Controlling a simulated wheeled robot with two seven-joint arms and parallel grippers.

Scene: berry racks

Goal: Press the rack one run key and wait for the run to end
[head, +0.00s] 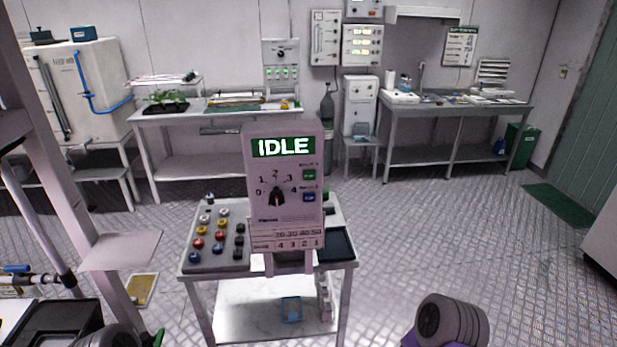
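A pale control box (284,222) stands upright on a small cart in front of me. Its green display (283,146) reads IDLE. Below the display is a black dial (277,198) with marks 0 to 4; its exact setting is hard to tell. On the right of the panel are a green key (309,175) and, below it, a blue key (309,197). Small labels above the keys are too blurred to read surely. Nothing touches the panel. Only grey rounded arm parts of mine show at the bottom edge; neither gripper's fingers are in view.
The cart (205,309) carries a board of coloured knobs (217,258) left of the box and a dark tray (336,245) on the right. Benches (452,108) line the back wall. A rack post (75,190) stands at left. The floor to the right is clear.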

